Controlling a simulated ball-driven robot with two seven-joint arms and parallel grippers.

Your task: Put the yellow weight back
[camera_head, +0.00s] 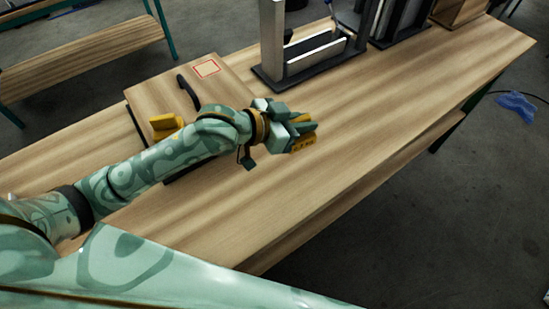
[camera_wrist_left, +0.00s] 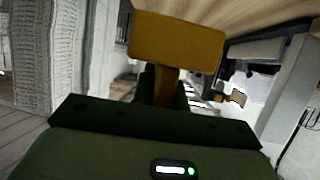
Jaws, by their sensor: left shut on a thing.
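My left gripper (camera_head: 299,131) is shut on a yellow weight (camera_head: 304,144) above the front half of the table. In the left wrist view the weight (camera_wrist_left: 177,42) shows as a broad yellow block on a narrower stem, and the stem is between the dark fingers. A second yellow piece (camera_head: 166,123) sits at the left part of a wooden board, behind my left forearm, which hides part of it. My right gripper is in neither view.
The wooden board (camera_head: 220,90) lies on the long table (camera_head: 400,130) with a dark handle (camera_head: 188,91) and a red-outlined square (camera_head: 206,68). A dark-based metal stand (camera_head: 318,60) is behind the gripper. The table's right front is bare.

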